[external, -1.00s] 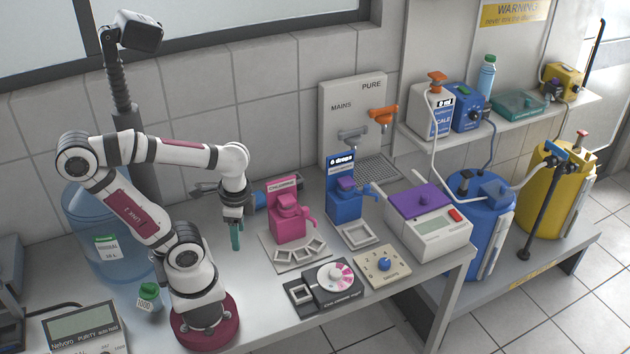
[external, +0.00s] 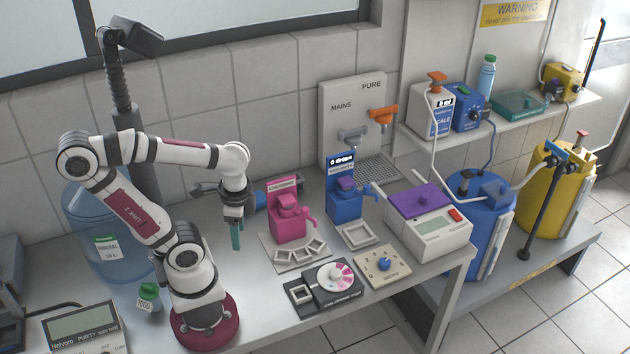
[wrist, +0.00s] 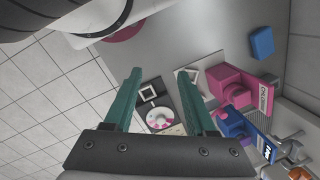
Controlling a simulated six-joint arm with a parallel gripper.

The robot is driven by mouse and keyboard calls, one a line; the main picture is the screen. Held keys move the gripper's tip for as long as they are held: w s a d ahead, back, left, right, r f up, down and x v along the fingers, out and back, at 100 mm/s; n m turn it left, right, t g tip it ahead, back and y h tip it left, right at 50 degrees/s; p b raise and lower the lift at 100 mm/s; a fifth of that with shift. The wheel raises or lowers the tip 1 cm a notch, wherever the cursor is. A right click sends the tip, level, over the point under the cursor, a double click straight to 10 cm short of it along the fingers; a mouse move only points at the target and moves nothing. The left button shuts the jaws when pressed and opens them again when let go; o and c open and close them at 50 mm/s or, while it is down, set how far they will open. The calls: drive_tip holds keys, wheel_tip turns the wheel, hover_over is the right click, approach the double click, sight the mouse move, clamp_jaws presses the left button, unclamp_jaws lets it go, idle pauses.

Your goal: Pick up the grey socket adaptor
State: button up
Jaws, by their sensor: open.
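My gripper (external: 236,248) hangs over the bench, left of the pink chlorine dispenser (external: 288,215), with its teal fingers pointing down. In the wrist view my gripper (wrist: 160,75) is open, its two fingers wide apart with nothing between them. I cannot pick out a grey socket adaptor with certainty in either view. Part of the bench behind my arm and base is hidden.
A blue dispenser (external: 345,200) and a purple-topped instrument (external: 430,222) stand to the right. A dial box (external: 333,287) sits near the front edge. A blue block (wrist: 262,43) lies on the bench in the wrist view.

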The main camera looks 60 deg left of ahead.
drive_tip(key=o, duration=0.7)
drive_tip(key=shift+c, duration=0.2)
